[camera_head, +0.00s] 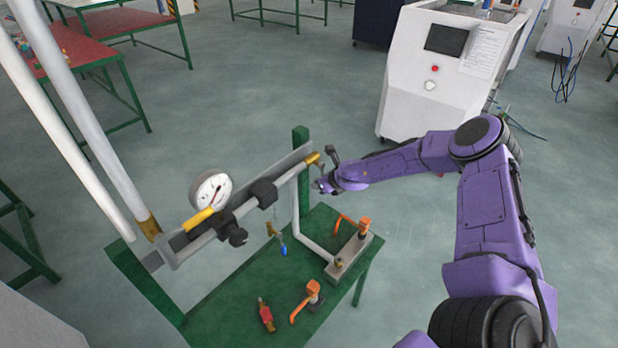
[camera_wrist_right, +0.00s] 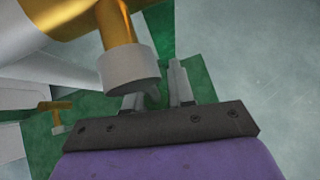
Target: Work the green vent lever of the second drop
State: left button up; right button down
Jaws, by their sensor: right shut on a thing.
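A grey pipe (camera_head: 232,216) runs along a bracket above the green bench, with a brass fitting (camera_head: 312,159) at its right end. My right gripper (camera_head: 320,184) is just below and right of that fitting. In the right wrist view its fingers (camera_wrist_right: 160,92) are close together, around a small green piece (camera_wrist_right: 152,97) that looks like the vent lever. A brass stem with a grey cylindrical end (camera_wrist_right: 128,72) stands in front of the fingers and partly hides them. The lever is too small to make out clearly in the head view. My left gripper is not in view.
A round gauge (camera_head: 211,190) and a yellow lever (camera_head: 198,219) sit on the pipe. A white cabinet (camera_head: 440,75) stands behind. Open floor lies right of the bench.

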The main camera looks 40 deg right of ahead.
jog(key=shift+s+a, duration=0.1)
jog(key=shift+f, duration=0.1)
dwell(0.3)
jog(key=c, duration=1.1)
grip_release()
jog(key=shift+o, duration=0.2)
jog(key=p+v, duration=0.4)
jog(key=v, duration=0.6)
jog(key=shift+s+r, duration=0.2)
jog(key=shift+r, duration=0.05)
